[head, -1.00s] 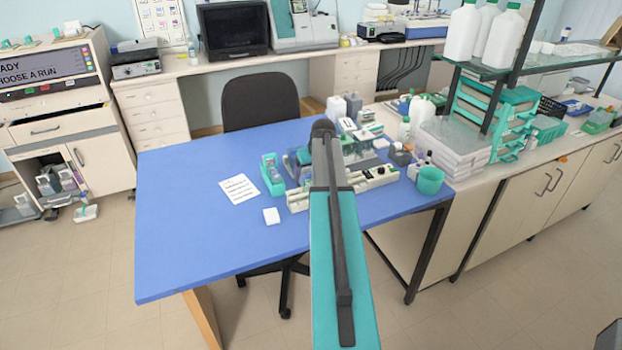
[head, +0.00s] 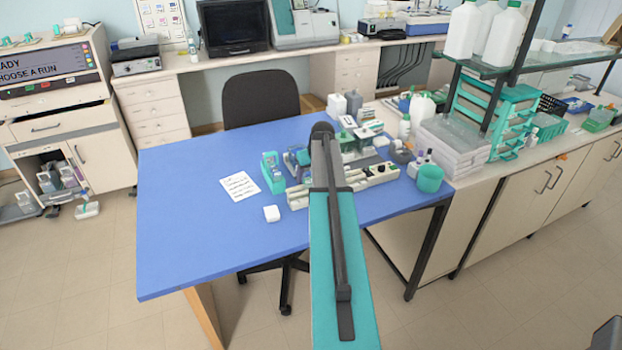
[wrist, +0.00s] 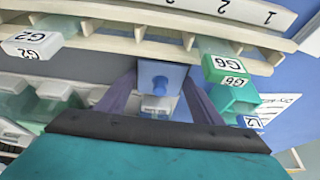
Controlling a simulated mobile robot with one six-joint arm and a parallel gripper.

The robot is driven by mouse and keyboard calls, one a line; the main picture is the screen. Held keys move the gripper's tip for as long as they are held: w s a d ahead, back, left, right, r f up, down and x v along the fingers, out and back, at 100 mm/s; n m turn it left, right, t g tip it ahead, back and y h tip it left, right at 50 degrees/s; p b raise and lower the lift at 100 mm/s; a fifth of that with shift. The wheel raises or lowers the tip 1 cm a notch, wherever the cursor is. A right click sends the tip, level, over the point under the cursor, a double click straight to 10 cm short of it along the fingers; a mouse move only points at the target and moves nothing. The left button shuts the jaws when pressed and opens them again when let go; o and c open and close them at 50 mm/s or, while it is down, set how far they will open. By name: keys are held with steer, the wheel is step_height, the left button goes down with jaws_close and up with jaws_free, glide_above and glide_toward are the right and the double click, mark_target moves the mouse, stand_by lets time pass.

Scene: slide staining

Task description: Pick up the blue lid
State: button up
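My gripper (wrist: 160,90) is open, one dark finger on each side of the lid in the picture. I cannot tell whether the fingertips reach beside the lid or stay short of it. In the head view my own arm covers the gripper, and I cannot make out the lid.
A cream rack (wrist: 258,39) with printed numbers crosses the wrist view. A white box marked G2 (wrist: 30,46) and a green box marked G6 (wrist: 226,64) flank the lid. On the blue table (head: 195,235), the left and front are mostly clear; bottles crowd the right.

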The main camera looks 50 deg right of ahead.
steer(key=c, duration=0.5)
steer(key=shift+r, duration=0.1)
steer(key=shift+r+b, duration=1.55)
steer(key=shift+r, duration=3.35)
